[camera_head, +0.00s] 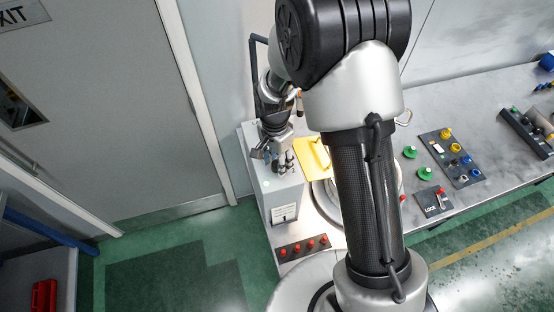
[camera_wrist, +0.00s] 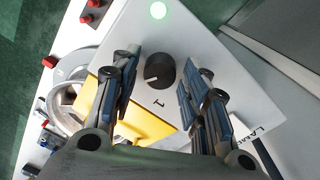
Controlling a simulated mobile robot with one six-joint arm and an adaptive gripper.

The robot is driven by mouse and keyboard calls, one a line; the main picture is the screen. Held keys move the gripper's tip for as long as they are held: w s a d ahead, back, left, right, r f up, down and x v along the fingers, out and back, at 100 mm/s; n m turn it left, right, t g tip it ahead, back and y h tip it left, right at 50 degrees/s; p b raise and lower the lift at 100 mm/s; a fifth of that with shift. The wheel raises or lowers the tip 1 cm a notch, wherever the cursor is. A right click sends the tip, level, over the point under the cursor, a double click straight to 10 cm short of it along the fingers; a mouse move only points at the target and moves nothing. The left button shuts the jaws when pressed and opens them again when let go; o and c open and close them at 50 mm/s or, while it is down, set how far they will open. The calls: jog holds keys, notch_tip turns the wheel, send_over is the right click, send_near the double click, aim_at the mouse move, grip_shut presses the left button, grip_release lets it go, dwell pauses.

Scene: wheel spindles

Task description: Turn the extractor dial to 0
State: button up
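The extractor dial is a round black knob (camera_wrist: 160,71) on the pale top of a box (camera_wrist: 205,38), seen in the wrist view. A short white mark shows on the knob's lower left, and a printed "1" lies just below it. My gripper (camera_wrist: 161,76) is open, with one finger left of the knob and one right of it, and visible gaps on both sides. I cannot tell how far the fingertips are above the box. In the head view my gripper (camera_head: 272,152) is over the white box (camera_head: 285,200); the dial is not clear there.
A lit green lamp (camera_wrist: 158,10) is on the box top. A yellow plate (camera_head: 312,156) lies beside the box. Red buttons (camera_head: 303,246) line the bench's front edge. A panel with coloured knobs (camera_head: 452,158) is farther right. A grey door (camera_head: 110,110) stands at left.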

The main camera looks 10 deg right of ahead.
jog(key=c, duration=0.8)
jog(key=shift+n, duration=0.3)
jog(key=n+b, duration=0.2)
jog(key=n, duration=0.3)
jog(key=shift+b, duration=0.4)
jog(key=n+b, duration=0.1)
jog(key=n, duration=0.4)
jog(key=shift+a+n+b, duration=0.1)
jog(key=shift+n+b, duration=0.2)
jog(key=shift+n, duration=0.1)
jog(key=n+b, duration=0.1)
jog(key=n, duration=0.5)
jog(key=shift+t, duration=0.3)
jog(key=n, duration=0.6)
jog(key=shift+b, duration=0.3)
jog(key=shift+n, duration=0.4)
jog(key=o, duration=1.1)
jog(key=shift+s, duration=0.1)
jog(key=shift+c, duration=0.2)
